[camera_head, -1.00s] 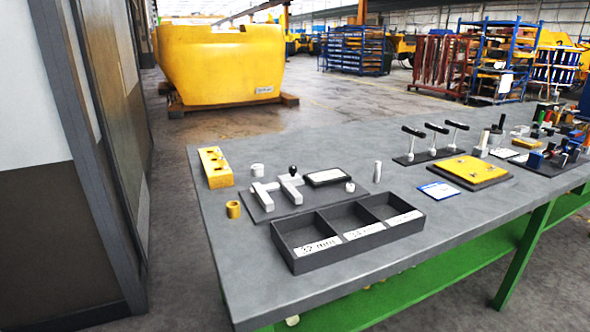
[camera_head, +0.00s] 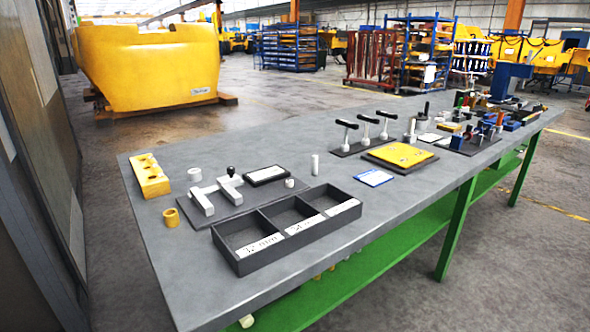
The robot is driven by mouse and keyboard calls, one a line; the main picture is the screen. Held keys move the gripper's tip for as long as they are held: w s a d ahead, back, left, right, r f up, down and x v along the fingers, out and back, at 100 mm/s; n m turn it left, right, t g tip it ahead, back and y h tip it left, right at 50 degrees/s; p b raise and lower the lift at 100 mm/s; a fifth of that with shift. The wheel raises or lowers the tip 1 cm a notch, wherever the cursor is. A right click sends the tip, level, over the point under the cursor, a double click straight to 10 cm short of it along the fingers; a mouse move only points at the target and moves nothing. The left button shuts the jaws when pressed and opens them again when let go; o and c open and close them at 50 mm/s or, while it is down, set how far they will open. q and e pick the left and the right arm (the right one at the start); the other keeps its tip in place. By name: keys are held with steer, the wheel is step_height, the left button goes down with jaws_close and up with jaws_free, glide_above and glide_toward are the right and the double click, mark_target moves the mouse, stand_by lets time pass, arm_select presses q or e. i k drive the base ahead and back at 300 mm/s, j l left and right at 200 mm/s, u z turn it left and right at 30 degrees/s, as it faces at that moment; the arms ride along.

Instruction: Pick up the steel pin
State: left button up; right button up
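An upright, pale metallic cylinder (camera_head: 315,164), which looks like the steel pin, stands on the grey workbench (camera_head: 245,300). It is behind the dark three-compartment tray (camera_head: 238,262) and right of the small framed display (camera_head: 265,175). A short light cylinder (camera_head: 289,183) stands nearer the tray, and another (camera_head: 194,174) stands by the yellow block. Neither of my grippers shows in the head view.
A yellow block with holes (camera_head: 149,176) and a brass-coloured ring (camera_head: 171,217) are at the bench's left end. Black-handled clamps (camera_head: 366,130), a yellow plate (camera_head: 400,155) and a blue-white card (camera_head: 373,178) lie to the right. Green legs (camera_head: 456,228) support the bench.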

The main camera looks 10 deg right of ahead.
mark_target(315, 157)
steer(key=i+l+u, duration=0.3)
steer(key=l+u, duration=0.15)
steer(key=l, duration=0.4)
steer(key=i+l+u, duration=0.15)
steer(key=l+u, duration=0.3)
steer(key=l, duration=0.4)
steer(key=l+u, duration=0.45)
steer(key=l, duration=0.45)
